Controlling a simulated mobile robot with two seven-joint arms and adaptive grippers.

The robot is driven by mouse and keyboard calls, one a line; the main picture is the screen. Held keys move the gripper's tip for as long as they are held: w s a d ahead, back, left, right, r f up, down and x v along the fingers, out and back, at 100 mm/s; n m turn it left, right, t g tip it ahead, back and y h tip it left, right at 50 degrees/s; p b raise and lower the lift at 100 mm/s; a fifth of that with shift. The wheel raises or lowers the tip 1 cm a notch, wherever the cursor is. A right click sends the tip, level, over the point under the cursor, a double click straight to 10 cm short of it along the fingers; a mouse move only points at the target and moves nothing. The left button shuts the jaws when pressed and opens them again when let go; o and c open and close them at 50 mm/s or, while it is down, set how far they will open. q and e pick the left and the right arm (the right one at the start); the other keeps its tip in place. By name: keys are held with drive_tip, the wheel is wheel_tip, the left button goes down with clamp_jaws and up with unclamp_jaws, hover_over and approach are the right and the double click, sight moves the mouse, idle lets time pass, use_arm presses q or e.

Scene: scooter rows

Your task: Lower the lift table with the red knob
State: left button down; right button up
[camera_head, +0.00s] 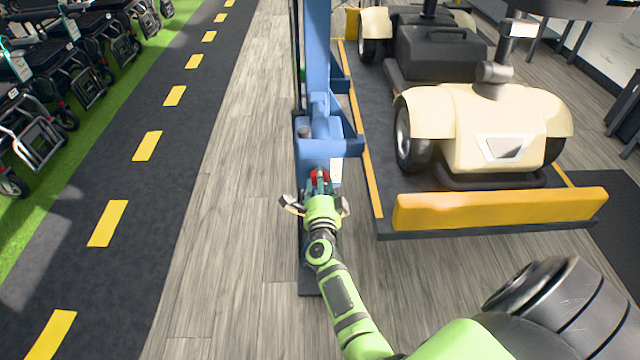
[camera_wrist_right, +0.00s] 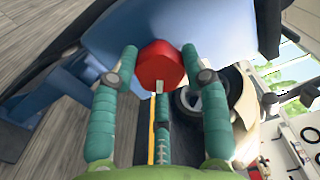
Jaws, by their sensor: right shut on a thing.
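The red knob (camera_head: 326,175) sits low on the front of the blue lift column (camera_head: 317,50), partly hidden by my right gripper (camera_head: 320,177) in the head view. In the right wrist view the knob (camera_wrist_right: 158,66) is red and faceted, between the two green fingertips of my right gripper (camera_wrist_right: 159,52). The right gripper is shut on it. The lift table (camera_head: 500,208) has a dark deck and a yellow front flap, right of the column. My left gripper is not in view.
A cream scooter (camera_head: 490,125) stands on the lift table. A yellow-dashed dark lane (camera_head: 125,190) runs on the left, with folded walkers or scooters (camera_head: 80,60) on green beyond it. Wooden floor (camera_head: 220,200) left of the column is clear.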

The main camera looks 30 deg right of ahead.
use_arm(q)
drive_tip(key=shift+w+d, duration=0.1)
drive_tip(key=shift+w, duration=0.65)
use_arm(e)
drive_tip(key=shift+d+r+m, duration=0.1)
drive_tip(key=shift+r+m, duration=0.05)
drive_tip(key=shift+m, duration=0.25)
drive_tip(key=o, duration=1.2)
drive_tip(key=shift+c, duration=0.2)
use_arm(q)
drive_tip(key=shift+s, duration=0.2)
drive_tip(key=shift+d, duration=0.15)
